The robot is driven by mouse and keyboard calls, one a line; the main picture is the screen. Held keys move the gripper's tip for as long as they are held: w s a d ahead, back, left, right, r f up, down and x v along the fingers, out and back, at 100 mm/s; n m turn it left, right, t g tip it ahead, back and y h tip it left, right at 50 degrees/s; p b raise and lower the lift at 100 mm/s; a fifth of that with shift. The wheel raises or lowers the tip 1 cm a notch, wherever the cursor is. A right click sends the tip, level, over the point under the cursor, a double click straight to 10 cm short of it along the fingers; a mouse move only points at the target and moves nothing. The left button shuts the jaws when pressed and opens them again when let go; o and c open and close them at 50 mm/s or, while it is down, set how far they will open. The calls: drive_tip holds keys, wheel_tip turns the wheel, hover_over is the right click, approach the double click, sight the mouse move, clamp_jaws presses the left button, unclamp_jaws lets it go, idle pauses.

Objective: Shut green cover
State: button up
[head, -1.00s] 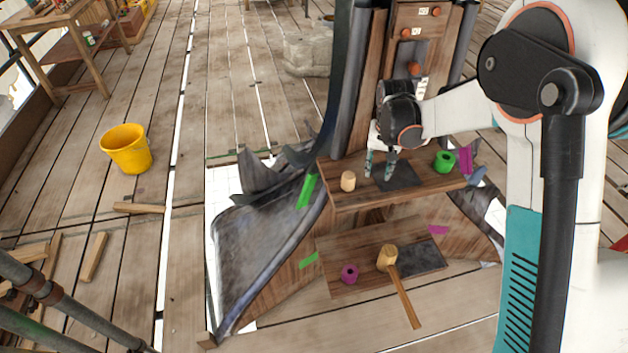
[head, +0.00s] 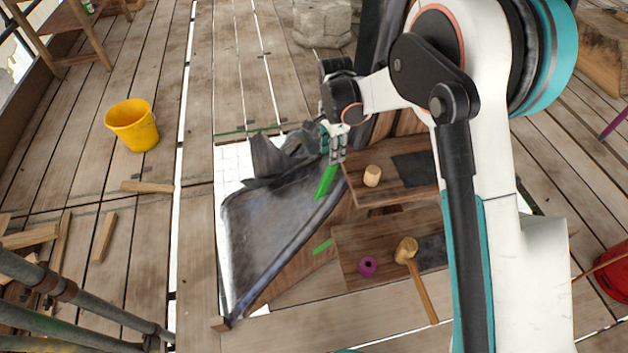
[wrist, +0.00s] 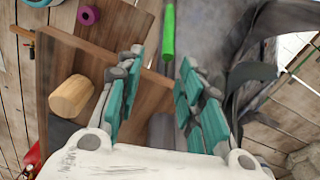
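A long bright green strip (head: 326,182), which looks like the green cover, stands out at the left of the upper wooden shelf (head: 395,190). A shorter green piece (head: 322,247) sits lower, left of the lower shelf. My gripper (head: 336,145) is just above and behind the upper strip's top end. In the wrist view, the fingers (wrist: 160,68) are spread with nothing between them. A narrow green bar (wrist: 168,30) shows beyond the fingertips, apart from them; I cannot tell which green piece it is.
A wooden peg (head: 372,176) stands on the upper shelf. A magenta ring (head: 367,266) and a mallet (head: 407,250) are on the lower shelf. Dark grey curved cladding (head: 270,215) lies left of the shelves.

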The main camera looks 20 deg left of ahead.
sight(322, 184)
drive_tip(key=f+b, duration=0.1)
drive_tip(key=f, duration=0.4)
drive_tip(key=s+a+f+b, duration=0.1)
drive_tip(key=f+b, duration=0.1)
drive_tip(key=f, duration=0.3)
drive_tip(key=a+f+b, duration=0.1)
drive_tip(key=f, duration=0.4)
drive_tip(key=shift+s+a+f, duration=0.1)
drive_tip(key=shift+s+f, duration=0.25)
drive_tip(key=shift+s, duration=0.05)
clamp_jaws()
